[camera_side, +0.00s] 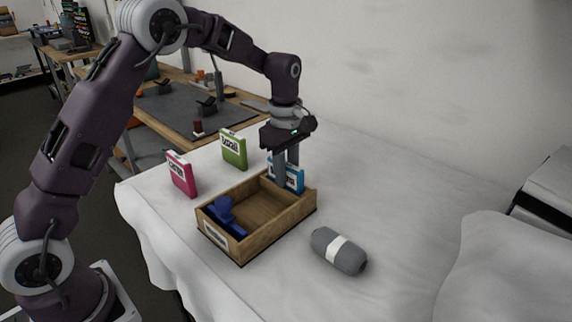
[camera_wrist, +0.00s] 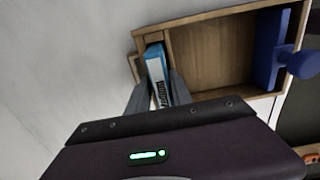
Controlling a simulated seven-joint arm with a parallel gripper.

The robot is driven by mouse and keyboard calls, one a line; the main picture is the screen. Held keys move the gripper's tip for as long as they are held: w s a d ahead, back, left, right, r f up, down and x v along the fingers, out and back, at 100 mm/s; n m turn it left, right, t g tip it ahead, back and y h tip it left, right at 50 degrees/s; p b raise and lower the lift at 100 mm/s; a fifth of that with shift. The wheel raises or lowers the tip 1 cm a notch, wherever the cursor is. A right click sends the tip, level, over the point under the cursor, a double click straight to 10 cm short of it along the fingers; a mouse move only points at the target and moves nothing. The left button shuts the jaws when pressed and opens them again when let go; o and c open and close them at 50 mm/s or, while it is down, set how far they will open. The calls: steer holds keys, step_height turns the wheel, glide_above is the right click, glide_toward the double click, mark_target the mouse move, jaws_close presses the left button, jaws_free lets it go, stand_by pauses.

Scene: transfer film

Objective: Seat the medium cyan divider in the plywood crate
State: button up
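The cyan divider (camera_side: 293,179), with a white label, is upright at the far end of the plywood crate (camera_side: 286,216). My gripper (camera_side: 286,178) points down, with its fingers on either side of the divider's upper part. In the wrist view the divider (camera_wrist: 156,68) is between my fingertips (camera_wrist: 160,90), over the narrow end section of the crate (camera_wrist: 205,50). Its lower edge is hidden, so I cannot tell whether it rests on the crate floor.
A blue piece with a knob (camera_side: 224,211) is in the near end of the crate. A pink divider (camera_side: 181,175) and a green divider (camera_side: 233,149) stand left of and behind the crate. A grey roll with a white band (camera_side: 338,250) lies at right. The white cloth (camera_side: 410,200) further right is clear.

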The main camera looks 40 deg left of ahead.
steer(key=r, duration=1.2)
steer(key=shift+s+r, duration=0.15)
steer(key=shift+s, duration=0.1)
steer(key=s+d+r+m+t, duration=0.1)
steer(key=s+r+m, duration=0.3)
steer(key=s, duration=0.3)
steer(key=s+r+m+t, duration=0.1)
steer(key=s+r+m, duration=0.2)
steer(key=s, duration=0.3)
steer(key=s+d+f+m+t, duration=0.1)
steer(key=s+f+m, duration=0.2)
steer(key=s, duration=0.6)
steer(key=s+f+m+t, duration=0.2)
steer(key=s+f+m, duration=0.1)
steer(key=s+m, duration=0.5)
steer(key=shift+s+d, duration=0.35)
steer(key=shift+s, duration=0.3)
